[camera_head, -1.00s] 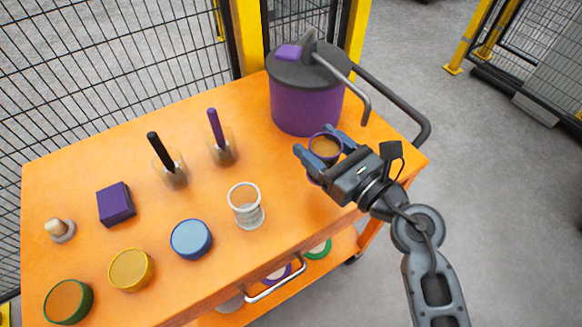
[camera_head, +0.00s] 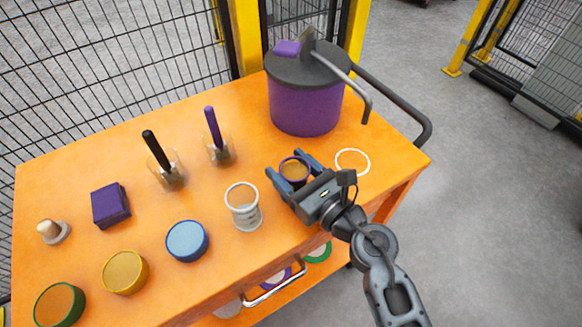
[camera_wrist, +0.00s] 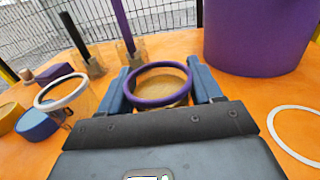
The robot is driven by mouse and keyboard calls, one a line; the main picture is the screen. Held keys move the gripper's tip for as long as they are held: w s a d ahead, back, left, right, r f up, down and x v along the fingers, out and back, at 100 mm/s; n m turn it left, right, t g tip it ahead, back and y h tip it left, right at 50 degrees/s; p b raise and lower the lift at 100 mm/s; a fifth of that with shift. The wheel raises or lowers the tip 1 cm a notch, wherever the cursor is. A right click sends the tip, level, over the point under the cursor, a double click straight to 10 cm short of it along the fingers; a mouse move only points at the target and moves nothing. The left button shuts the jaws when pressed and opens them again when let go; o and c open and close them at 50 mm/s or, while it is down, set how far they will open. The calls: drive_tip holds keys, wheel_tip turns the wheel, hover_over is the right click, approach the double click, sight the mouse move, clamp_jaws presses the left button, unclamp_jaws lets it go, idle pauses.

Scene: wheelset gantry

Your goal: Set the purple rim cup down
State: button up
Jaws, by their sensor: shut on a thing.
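The purple rim cup (camera_head: 295,169) is between the fingers of my gripper (camera_head: 289,172), over the orange cart top to the right of a clear cup. In the wrist view the purple rim cup (camera_wrist: 158,83) stands upright, with its purple ring facing up and orange showing through it. My gripper (camera_wrist: 160,86) is shut on it, one blue-grey finger on each side. I cannot tell whether the cup's base touches the cart top. A white ring (camera_head: 353,161) marked on the cart top lies to the right of my gripper, with nothing on it.
The clear white-rimmed cup (camera_head: 243,205) stands close on the left. A large purple dispenser (camera_head: 305,102) with a grey lever is behind. Two holders with a black marker (camera_head: 157,150) and a purple marker (camera_head: 213,130) stand further left.

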drive_tip(key=shift+f, duration=0.15)
drive_tip(key=o, duration=1.2)
drive_tip(key=shift+r, duration=0.3)
drive_tip(key=v, duration=0.3)
drive_tip(key=b+v, duration=0.1)
drive_tip(key=v, duration=0.6)
drive_tip(key=shift+s+d+f+b, duration=0.1)
drive_tip(key=shift+s+f+b, duration=0.15)
drive_tip(key=shift+b, duration=0.1)
drive_tip(key=shift+s+d+r, duration=0.1)
drive_tip(key=shift+s+d, duration=0.4)
drive_tip(key=shift+d, duration=0.05)
